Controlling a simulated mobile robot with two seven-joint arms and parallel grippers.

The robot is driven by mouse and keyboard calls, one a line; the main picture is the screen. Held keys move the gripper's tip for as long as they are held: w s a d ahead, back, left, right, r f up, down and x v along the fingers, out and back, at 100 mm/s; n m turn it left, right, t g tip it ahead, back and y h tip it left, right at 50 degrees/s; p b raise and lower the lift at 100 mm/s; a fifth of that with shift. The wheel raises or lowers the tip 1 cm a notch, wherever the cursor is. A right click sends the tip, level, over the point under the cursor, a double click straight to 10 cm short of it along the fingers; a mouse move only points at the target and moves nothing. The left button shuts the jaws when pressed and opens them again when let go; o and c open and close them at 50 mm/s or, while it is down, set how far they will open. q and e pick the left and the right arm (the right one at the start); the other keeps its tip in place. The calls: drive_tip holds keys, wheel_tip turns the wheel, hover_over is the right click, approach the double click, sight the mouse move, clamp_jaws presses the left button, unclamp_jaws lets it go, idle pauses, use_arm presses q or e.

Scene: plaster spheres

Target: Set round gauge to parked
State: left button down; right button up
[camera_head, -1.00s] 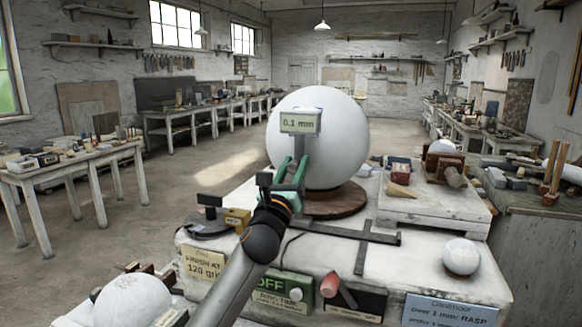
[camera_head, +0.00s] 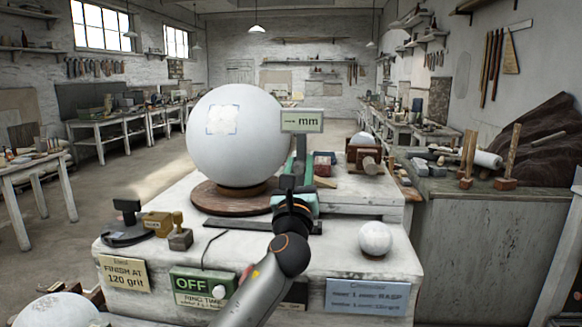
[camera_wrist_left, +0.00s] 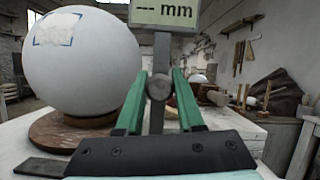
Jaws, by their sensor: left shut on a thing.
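The gauge (camera_head: 302,120) has a display box on a grey stem, with a dash-like mark and "mm" on its screen. My left gripper (camera_head: 298,170) is shut on the gauge's stem, right of the large white sphere (camera_head: 238,140) and apart from it. In the left wrist view the gauge's screen (camera_wrist_left: 165,11) shows dashes and "mm", and the green fingers of my left gripper (camera_wrist_left: 160,80) close on a round knob on the stem. The sphere rests on a round brown wooden base (camera_head: 228,199) and bears a blue-outlined rough patch (camera_head: 222,119). My right gripper is not in view.
A white plinth (camera_head: 330,262) carries these things. A small white sphere (camera_head: 376,238) stands at its front right. A green OFF sign (camera_head: 203,286), a "finish at 120 grit" sign (camera_head: 124,274) and a blue rasp sign (camera_head: 367,298) are on its front. A wooden clamp-like tool (camera_head: 366,158) stands behind.

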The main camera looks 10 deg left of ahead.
use_arm(q)
drive_tip(key=shift+d+f, duration=0.15)
drive_tip(key=shift+d, duration=0.1)
drive_tip(key=c, duration=0.6)
unclamp_jaws()
drive_tip(key=shift+o, duration=0.2)
drive_tip(key=b+v, duration=0.1)
drive_tip(key=v, duration=1.1)
drive_tip(key=shift+s, duration=0.25)
drive_tip(key=shift+f, duration=0.1)
